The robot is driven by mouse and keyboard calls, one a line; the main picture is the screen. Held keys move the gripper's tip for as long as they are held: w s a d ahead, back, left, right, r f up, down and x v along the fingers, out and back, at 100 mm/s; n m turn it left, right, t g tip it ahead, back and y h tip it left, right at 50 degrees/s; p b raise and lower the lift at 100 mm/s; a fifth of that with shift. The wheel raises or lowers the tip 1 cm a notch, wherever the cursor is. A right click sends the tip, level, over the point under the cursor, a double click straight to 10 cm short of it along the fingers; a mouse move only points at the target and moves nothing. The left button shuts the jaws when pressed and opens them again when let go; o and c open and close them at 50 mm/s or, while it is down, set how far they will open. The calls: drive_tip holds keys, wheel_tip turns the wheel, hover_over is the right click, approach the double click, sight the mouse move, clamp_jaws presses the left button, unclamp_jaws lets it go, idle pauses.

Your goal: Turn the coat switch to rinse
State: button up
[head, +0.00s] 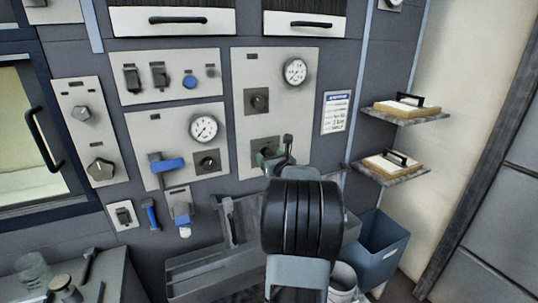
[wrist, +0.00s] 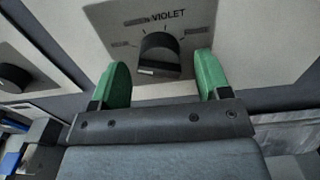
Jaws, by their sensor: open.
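A dark rotary knob (wrist: 160,52) sits on a dark square plate (wrist: 118,18) in the wrist view. "VIOLET" is printed above it, with smaller marks at its sides too blurred to read. A pale mark shows on the knob's lower end. In the head view this plate (head: 256,145) is low on the right-hand panel, mostly behind my arm. My gripper (wrist: 163,78) is open, its green fingers apart on either side of the knob with visible gaps. It also shows in the head view (head: 267,158). No label naming the coat switch is readable.
Another plated knob (head: 259,100) and a gauge (head: 295,71) are above. A blue-handled lever (head: 168,165), a gauge (head: 203,127) and another knob (head: 208,161) are to the left. Shelves (head: 410,117) and a blue bin (head: 382,245) are at the right.

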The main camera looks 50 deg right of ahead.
drive_tip(key=shift+w+d, duration=0.2)
drive_tip(key=shift+w, duration=0.35)
drive_tip(key=shift+c, duration=0.2)
drive_tip(key=c, duration=0.9)
drive_tip(key=shift+o, duration=0.2)
